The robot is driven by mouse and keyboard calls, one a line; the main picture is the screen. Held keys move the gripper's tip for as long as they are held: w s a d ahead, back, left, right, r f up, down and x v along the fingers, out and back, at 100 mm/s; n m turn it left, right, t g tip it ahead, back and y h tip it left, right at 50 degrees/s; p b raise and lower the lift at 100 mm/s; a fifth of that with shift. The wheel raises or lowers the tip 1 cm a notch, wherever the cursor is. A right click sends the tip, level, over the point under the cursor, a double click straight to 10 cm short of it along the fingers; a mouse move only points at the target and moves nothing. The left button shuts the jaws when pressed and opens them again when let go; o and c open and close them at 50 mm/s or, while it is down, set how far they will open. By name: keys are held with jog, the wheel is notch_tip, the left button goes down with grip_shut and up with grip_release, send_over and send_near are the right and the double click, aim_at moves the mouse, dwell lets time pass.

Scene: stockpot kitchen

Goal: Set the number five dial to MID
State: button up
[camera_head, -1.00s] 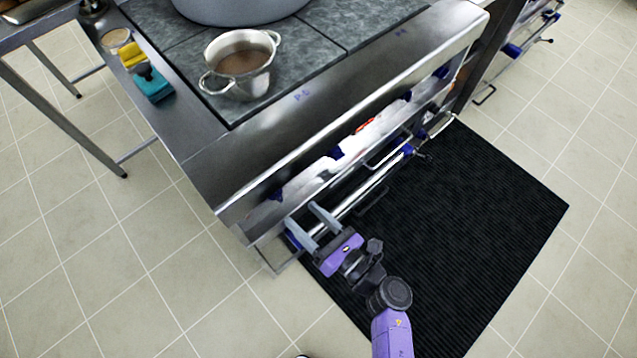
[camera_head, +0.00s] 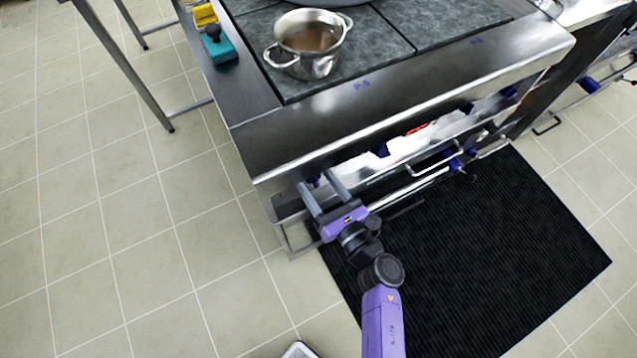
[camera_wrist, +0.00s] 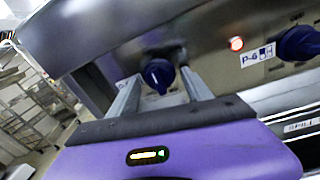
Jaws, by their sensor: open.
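A dark blue dial (camera_wrist: 158,75) on the stove's steel front panel (camera_wrist: 205,40) sits between the two fingers of my gripper (camera_wrist: 160,88) in the wrist view. The fingers are open, one on each side of the dial; I cannot tell whether they touch it. No number or MID mark is readable for this dial. In the head view, my gripper (camera_head: 316,181) is at the stove's left front corner, with the dial (camera_head: 314,182) partly hidden.
More blue dials (camera_head: 380,150) run along the front, below the overhanging steel edge (camera_head: 410,105). A rail (camera_head: 400,190) runs below them. A pot of brown liquid (camera_head: 310,45) stands on the stove top. A black mat (camera_head: 490,240) lies on the floor in front.

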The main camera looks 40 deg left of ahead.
grip_shut()
